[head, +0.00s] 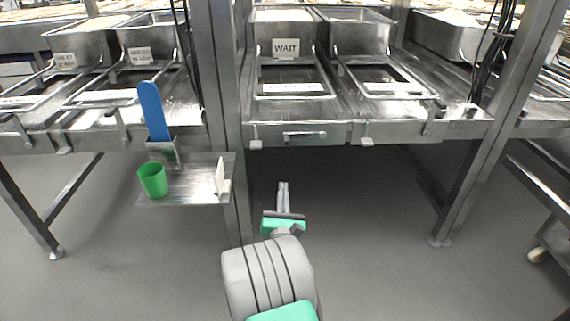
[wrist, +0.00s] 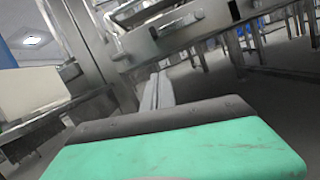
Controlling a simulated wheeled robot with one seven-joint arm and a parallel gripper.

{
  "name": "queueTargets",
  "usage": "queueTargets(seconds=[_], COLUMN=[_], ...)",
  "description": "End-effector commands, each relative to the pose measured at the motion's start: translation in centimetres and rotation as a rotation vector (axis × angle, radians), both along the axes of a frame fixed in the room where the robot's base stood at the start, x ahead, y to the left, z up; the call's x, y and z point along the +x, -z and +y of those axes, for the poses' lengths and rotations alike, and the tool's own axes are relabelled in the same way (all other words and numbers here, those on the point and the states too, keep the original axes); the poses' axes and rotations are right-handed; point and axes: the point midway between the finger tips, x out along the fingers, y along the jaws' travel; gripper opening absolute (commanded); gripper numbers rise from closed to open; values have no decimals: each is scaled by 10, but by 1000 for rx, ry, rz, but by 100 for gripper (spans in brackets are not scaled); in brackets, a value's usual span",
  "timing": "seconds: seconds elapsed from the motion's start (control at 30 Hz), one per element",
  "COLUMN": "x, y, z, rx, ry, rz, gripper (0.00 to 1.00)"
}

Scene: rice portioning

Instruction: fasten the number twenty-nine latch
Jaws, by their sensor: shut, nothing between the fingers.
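My gripper (head: 283,185) is shut and empty, its two thin fingers together, in front of and below the front edge of the steel bench. In the wrist view my gripper (wrist: 157,78) points toward the steel framework, apart from it. Small metal latch-like fittings line the bench's front edge: a left one (head: 257,144), a right one (head: 367,141) and a bar-like handle (head: 305,134) between them. I can read no number twenty-nine on any of them, so I cannot tell which is that latch.
A small shelf (head: 185,201) left of my gripper holds a green cup (head: 153,180) and a white card (head: 221,176). A blue paddle (head: 154,110) stands behind it. A WAIT sign (head: 286,47) hangs on a bin. Steel posts flank the open floor under the bench.

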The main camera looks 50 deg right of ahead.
Motion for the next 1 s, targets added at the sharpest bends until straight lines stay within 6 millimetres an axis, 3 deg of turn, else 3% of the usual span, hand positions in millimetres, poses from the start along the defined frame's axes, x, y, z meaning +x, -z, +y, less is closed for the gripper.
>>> queueTargets(seconds=[0.27,0.87,1.0], x=[5,61,56], y=[-3,-26,-54], z=[-7,-78,-80], rx=[6,8,7], ry=[1,2,2], rz=[-2,-2,-3], gripper=[0,0,0])
